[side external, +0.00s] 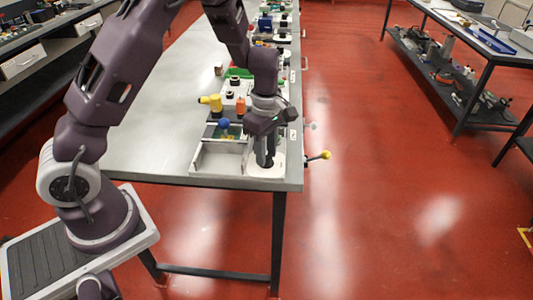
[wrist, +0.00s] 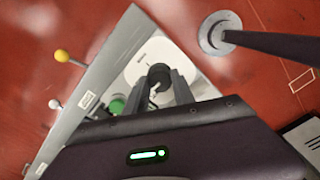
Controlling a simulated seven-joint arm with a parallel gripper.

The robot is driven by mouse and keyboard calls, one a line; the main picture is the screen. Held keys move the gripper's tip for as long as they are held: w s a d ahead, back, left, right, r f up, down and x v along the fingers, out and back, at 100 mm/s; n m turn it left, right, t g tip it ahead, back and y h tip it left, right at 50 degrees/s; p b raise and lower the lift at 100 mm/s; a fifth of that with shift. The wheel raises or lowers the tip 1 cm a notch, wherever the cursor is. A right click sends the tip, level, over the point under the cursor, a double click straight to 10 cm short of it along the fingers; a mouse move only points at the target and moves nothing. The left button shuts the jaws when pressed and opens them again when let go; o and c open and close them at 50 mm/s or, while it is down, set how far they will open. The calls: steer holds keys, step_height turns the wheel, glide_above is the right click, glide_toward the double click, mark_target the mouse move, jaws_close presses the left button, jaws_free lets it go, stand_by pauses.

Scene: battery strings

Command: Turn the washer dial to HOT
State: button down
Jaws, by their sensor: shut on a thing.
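The dial is a dark round knob (wrist: 159,73) on a white rounded plate (wrist: 150,53) in the wrist view. Small dark print on the plate is too small to read, so I cannot tell the dial's setting. My gripper (wrist: 162,93) points down at the plate, with its two fingers shut around the knob. In the side external view my gripper (side external: 265,157) is low over the white plate (side external: 270,171) at the table's near right corner. The knob is hidden there by the fingers.
A pale open tray (side external: 212,172) lies left of the plate. A blue ball (side external: 223,124), a yellow fixture (side external: 214,102) and an orange block (side external: 240,105) stand behind. A yellow-knobbed lever (side external: 325,155) sticks out past the table's right edge. The left tabletop (side external: 165,125) is clear.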

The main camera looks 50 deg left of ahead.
steer(key=n, duration=0.6)
steer(key=shift+n, duration=0.3)
steer(key=c, duration=1.1)
jaws_free()
steer(key=shift+r, duration=1.75)
